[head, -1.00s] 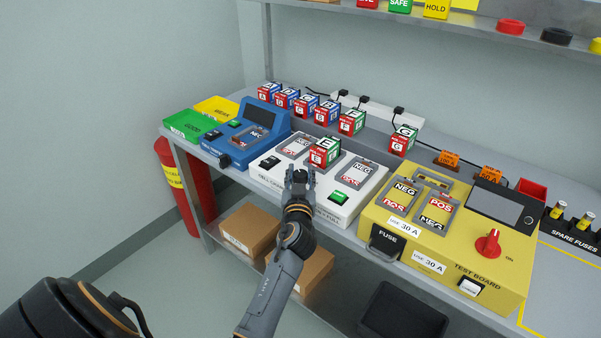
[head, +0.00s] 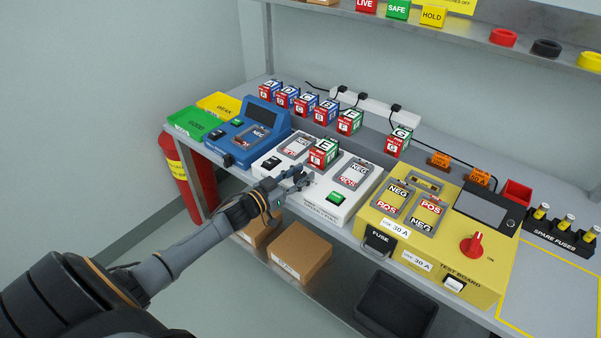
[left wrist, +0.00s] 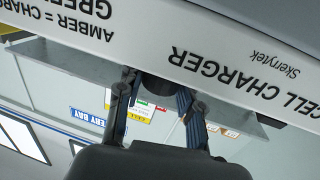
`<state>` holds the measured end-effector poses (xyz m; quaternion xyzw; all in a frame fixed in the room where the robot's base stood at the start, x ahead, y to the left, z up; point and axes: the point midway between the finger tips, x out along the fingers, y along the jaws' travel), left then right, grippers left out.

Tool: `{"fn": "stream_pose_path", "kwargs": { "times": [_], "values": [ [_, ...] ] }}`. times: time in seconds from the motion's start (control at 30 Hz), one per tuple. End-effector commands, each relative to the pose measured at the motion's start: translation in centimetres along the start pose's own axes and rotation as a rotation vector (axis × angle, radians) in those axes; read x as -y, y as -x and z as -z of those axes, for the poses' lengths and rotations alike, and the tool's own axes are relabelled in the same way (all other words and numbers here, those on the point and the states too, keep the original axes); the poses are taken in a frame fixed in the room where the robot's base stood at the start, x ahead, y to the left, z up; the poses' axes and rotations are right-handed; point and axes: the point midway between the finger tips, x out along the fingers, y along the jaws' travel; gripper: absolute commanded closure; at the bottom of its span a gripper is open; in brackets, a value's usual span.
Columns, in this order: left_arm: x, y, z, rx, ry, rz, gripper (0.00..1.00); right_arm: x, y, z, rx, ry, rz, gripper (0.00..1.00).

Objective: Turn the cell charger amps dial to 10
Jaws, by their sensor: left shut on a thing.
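The white cell charger (head: 314,194) stands on the bench between a blue unit and a yellow test board. Its front face shows upside down in the left wrist view (left wrist: 140,32), with "CELL CHARGER" lettering. A dark round dial (left wrist: 158,88) juts from that face. My left gripper (head: 303,179) is at the charger's front edge, its arm reaching in from the left. In the left wrist view its fingers (left wrist: 158,96) are shut on the dial, one on each side. The dial's pointer and scale cannot be read. The dial is hidden in the head view. My right gripper is not in view.
A cell block (head: 323,153) stands on the charger, beside a green switch (head: 335,198). The blue unit (head: 242,145) is to the left, the yellow test board (head: 405,232) to the right. Several cell blocks line the back. Cardboard boxes (head: 300,254) lie on the shelf below.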

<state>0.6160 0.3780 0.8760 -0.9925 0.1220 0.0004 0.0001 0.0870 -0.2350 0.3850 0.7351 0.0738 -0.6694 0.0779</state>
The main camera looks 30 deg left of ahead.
Motion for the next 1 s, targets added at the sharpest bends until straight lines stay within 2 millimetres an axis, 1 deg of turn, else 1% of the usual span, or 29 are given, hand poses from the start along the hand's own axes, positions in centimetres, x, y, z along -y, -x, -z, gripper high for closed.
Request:
{"fn": "stream_pose_path", "kwargs": {
  "times": [0.03, 0.2, 0.4, 0.97, 1.0],
  "values": [
    [0.3, -0.1, -0.1, 0.0, -0.008, -0.032, 0.96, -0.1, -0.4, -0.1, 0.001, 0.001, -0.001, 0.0],
    [0.3, -0.1, -0.1, 0.0, -0.005, -0.127, 0.96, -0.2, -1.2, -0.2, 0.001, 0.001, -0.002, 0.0],
    [0.2, -0.1, 0.0, -0.002, -0.002, -0.195, 0.96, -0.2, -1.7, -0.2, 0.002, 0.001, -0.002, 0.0],
    [0.1, -0.1, 0.1, -0.002, -0.001, -0.225, 0.96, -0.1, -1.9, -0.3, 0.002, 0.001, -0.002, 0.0],
    [0.1, -0.1, 0.1, -0.002, -0.001, -0.225, 0.61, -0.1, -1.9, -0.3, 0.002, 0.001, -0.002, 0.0]
  ]
}}
